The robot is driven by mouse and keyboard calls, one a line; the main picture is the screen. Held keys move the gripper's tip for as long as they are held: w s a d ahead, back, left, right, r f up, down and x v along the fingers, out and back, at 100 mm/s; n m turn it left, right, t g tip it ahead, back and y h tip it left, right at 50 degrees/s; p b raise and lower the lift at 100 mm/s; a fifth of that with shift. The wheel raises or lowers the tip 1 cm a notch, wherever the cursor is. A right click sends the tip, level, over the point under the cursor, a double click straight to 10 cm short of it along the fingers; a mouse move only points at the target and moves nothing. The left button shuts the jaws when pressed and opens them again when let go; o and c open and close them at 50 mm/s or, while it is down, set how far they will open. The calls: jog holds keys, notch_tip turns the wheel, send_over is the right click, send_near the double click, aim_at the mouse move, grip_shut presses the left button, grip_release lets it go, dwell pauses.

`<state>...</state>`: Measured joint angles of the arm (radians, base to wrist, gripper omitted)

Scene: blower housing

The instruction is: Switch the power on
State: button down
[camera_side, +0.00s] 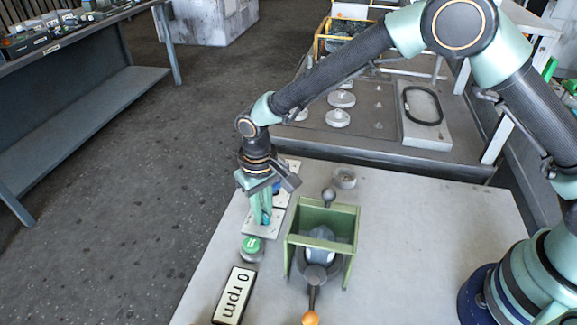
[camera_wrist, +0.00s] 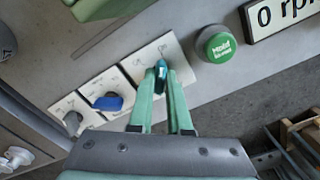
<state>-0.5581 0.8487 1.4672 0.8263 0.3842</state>
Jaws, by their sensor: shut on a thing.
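In the wrist view my gripper (camera_wrist: 161,80) is shut on a small teal-blue switch knob (camera_wrist: 162,66) on a white plate (camera_wrist: 140,60) with small print I cannot read. The fingertips hide part of the knob. Two more switch plates sit beside it, one with a blue knob (camera_wrist: 108,102), one with a dark grey knob (camera_wrist: 73,121). I cannot tell from the labels which is the power switch. In the side view my gripper (camera_side: 266,218) points down onto the plates (camera_side: 253,229) and hides the held knob. A display (camera_side: 233,294) reads "0 rpm".
A round green push button (camera_side: 252,245) stands between the plates and the display. A green open housing (camera_side: 322,215) with a grey part inside and an orange-tipped lever (camera_side: 310,317) stands right of my gripper. The bench top (camera_side: 420,240) further right is clear.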

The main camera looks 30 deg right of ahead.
jog(key=c, duration=1)
grip_release()
jog(key=shift+o, duration=0.2)
jog(key=shift+r, duration=3)
